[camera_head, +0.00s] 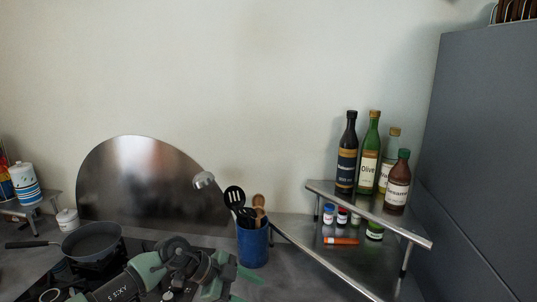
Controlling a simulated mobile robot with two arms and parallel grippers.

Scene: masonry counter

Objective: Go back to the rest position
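My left arm comes in from the bottom left edge, with green and black parts. Its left gripper (236,277) is at the bottom middle, just in front of the blue utensil crock (253,247). Its green tips are partly cut off by the bottom edge, and I cannot tell whether they are apart or closed. No held object is visible there. My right gripper is out of view.
A dark pan (91,241) sits on the hob at left. A steel corner shelf (368,212) at right holds several bottles, with small jars and an orange item (341,241) beneath. A grey cabinet (488,150) bounds the right. A steel splash panel (150,185) stands behind.

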